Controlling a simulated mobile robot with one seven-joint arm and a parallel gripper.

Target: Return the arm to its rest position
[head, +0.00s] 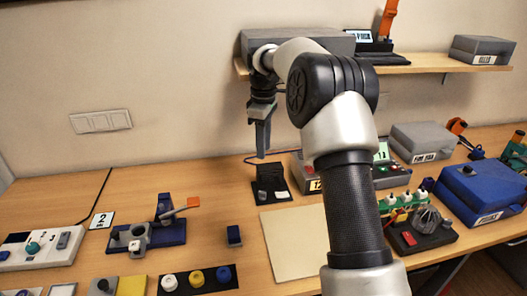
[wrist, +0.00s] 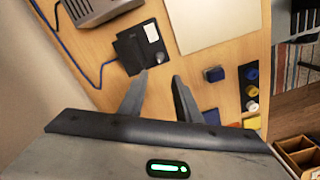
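My gripper (head: 262,152) hangs pointing down at the end of my raised arm, in front of the wall and just below the shelf's left end. In the wrist view my gripper (wrist: 159,76) has its two dark fingers apart, with only bare wooden table between them. It holds nothing. A black stand (head: 270,184) is on the table below it; the stand also shows in the wrist view (wrist: 130,54) just beyond the fingertips. My arm hides part of the table and shelf in the head view.
The wall shelf (head: 420,65) carries a grey box (head: 480,48) and is close to my arm. A beige mat (head: 292,243), a small blue block (head: 234,235) and a blue fixture (head: 165,228) are on the table. A blue case (head: 482,190) stands right. Bare table lies left of the stand.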

